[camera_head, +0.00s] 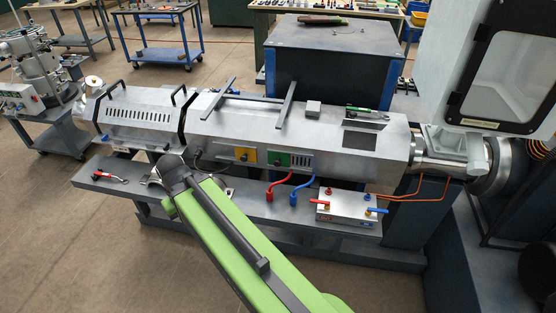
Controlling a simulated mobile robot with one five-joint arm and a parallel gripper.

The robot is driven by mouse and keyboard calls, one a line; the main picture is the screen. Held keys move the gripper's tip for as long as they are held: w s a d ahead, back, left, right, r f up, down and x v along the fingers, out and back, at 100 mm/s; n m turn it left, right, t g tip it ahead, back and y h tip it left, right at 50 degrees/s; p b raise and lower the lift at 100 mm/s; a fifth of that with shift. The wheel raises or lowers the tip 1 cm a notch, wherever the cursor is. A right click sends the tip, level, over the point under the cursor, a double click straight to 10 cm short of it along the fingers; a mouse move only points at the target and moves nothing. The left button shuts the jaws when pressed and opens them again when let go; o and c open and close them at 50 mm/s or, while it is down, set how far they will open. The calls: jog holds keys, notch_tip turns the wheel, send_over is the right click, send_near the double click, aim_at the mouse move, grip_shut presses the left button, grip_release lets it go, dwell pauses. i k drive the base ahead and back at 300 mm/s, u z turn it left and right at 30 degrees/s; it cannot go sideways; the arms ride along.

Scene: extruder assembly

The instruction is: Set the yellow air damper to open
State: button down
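The yellow air damper (244,155) is a small yellow plate on the front face of the long grey extruder housing (345,163). No open slots show beside it, but it is too small to tell its exact setting. A green plate (273,158) sits just right of it, with dark vent slots (301,163) showing at its right side. My green arm reaches up from the bottom of the picture, and its dark upper end is left of and below the yellow damper, apart from it in the picture. My gripper cannot be made out; the arm hides that area.
A red-handled tool (108,176) lies at the bench's left. Two raised bars stand on the housing top.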

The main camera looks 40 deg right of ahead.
aim_at(242, 154)
jog(key=u, duration=1.7)
jog(key=k, duration=0.35)
jog(key=u, duration=0.05)
